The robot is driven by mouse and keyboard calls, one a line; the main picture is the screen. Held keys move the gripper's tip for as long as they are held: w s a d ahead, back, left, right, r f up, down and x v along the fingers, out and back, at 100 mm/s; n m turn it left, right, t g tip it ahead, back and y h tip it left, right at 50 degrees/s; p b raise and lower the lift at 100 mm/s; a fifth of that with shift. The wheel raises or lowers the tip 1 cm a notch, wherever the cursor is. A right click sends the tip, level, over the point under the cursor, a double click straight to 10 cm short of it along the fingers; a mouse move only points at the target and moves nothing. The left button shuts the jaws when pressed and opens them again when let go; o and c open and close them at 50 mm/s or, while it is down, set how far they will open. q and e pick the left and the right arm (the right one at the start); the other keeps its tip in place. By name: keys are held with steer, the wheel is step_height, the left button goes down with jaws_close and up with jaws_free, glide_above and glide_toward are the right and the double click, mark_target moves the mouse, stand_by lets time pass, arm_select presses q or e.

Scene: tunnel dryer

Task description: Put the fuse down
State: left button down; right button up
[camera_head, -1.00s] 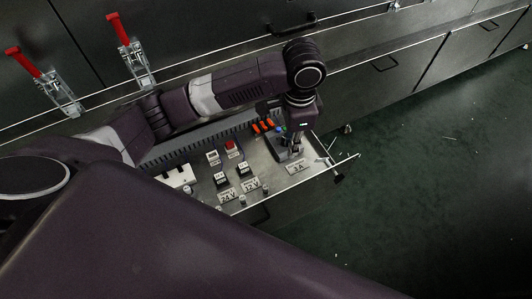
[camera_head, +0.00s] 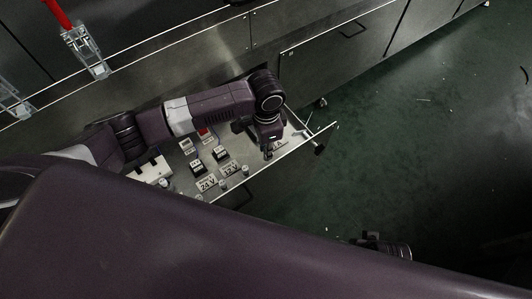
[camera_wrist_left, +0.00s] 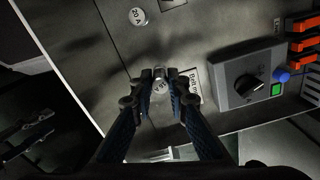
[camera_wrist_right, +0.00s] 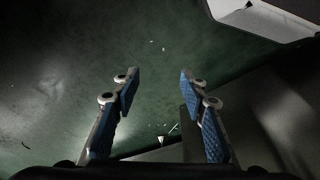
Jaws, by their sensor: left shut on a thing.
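In the left wrist view the fuse (camera_wrist_left: 160,84) is a small light cylinder, its round marked end facing the camera. My left gripper (camera_wrist_left: 161,78) is shut on it, one finger on each side. The fuse is over or at the grey panel (camera_wrist_left: 113,45), beside a partly covered label plate (camera_wrist_left: 194,88); I cannot tell whether it touches. In the head view my left gripper (camera_head: 268,154) is at the right end of the panel, and the fuse cannot be made out there. My right gripper (camera_wrist_right: 159,84) is open and empty above the green floor.
A grey box with a black knob (camera_wrist_left: 248,82), blue and green buttons and orange parts (camera_wrist_left: 302,50) stand right of the left gripper. A round cap marked 20 A (camera_wrist_left: 137,16) is farther up. Switches (camera_head: 221,153) and voltage labels (camera_head: 207,184) are left on the panel.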

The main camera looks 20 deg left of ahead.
arm_select(q)
steer(key=shift+f, duration=1.3)
arm_select(e)
step_height(320, 180, up, 3)
steer(key=shift+w+f, duration=0.15)
steer(key=shift+f, duration=0.05)
arm_select(q)
steer(key=c, duration=1.9)
jaws_free()
steer(key=shift+f, duration=0.1)
arm_select(e)
steer(key=shift+f, duration=0.15)
arm_select(q)
steer(key=shift+r, duration=0.25)
step_height(320, 180, up, 12)
steer(key=p, duration=0.2)
steer(key=shift+f+p, duration=0.1)
steer(key=shift+p, duration=0.3)
arm_select(e)
steer(key=s+f, duration=0.3)
steer(key=f, duration=0.7)
steer(key=shift+d+f, duration=0.15)
steer(key=shift+f, duration=0.05)
steer(key=shift+s, duration=0.1)
